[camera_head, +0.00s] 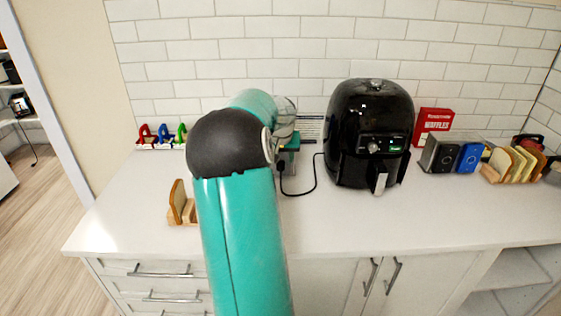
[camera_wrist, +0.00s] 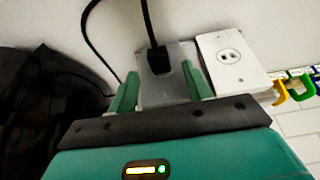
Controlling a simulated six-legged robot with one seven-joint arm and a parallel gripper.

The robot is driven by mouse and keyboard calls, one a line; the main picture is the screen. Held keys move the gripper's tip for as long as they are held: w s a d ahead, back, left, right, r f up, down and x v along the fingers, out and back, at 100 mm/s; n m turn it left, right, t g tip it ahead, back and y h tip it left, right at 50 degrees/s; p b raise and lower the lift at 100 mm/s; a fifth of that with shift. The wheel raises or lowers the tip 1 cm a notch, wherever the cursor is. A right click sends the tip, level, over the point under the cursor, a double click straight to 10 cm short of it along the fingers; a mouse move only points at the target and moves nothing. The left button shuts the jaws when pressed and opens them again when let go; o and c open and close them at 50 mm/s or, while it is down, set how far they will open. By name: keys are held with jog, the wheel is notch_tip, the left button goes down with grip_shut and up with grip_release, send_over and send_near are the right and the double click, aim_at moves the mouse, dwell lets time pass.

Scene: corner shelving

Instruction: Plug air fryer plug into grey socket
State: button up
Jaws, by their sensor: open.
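The black air fryer (camera_head: 370,130) stands on the counter, and its black cord (camera_head: 315,180) runs left to the wall behind my arm. In the wrist view, the black plug (camera_wrist: 158,60) is up against the grey socket plate (camera_wrist: 152,95), its cord leading up from it. It looks seated, but the prongs are hidden and I cannot confirm full depth. My gripper (camera_wrist: 160,70) is open, its two green fingers on either side of the plug with gaps. In the head view my gripper (camera_head: 288,148) is at the wall, left of the fryer, partly hidden by my arm.
A white socket plate (camera_wrist: 230,60) with an empty outlet is beside the grey one. Coloured hooks (camera_head: 163,135) stand at the back left. Bread in a rack (camera_head: 181,205) is near my arm. A red waffles box (camera_head: 432,125) is right of the fryer. The front counter is clear.

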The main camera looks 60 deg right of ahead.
jog(key=v, duration=1.1)
jog(key=w+a+r+n+t+y, duration=0.1)
jog(key=w+a+n, duration=0.3)
jog(key=a, duration=1.1)
jog(key=w+a+r+n+t+y, duration=0.2)
jog(key=w+a, duration=0.4)
jog(key=a, duration=1)
jog(key=s+a+f+n, duration=0.1)
jog(key=s+a+n, duration=0.1)
jog(key=a, duration=0.6)
jog(key=s+a+f+n, duration=0.2)
jog(key=s+a, duration=0.2)
jog(key=a, duration=0.4)
jog(key=s+a+f+n+y, duration=0.1)
jog(key=s+a+f+n, duration=0.1)
jog(key=a, duration=0.6)
jog(key=shift+s+f+n+t, duration=0.25)
jog(key=shift+s+n+t, duration=0.05)
jog(key=shift+s, duration=0.4)
jog(key=shift+a, duration=0.1)
jog(key=c, duration=0.3)
jog(key=shift+d, duration=0.2)
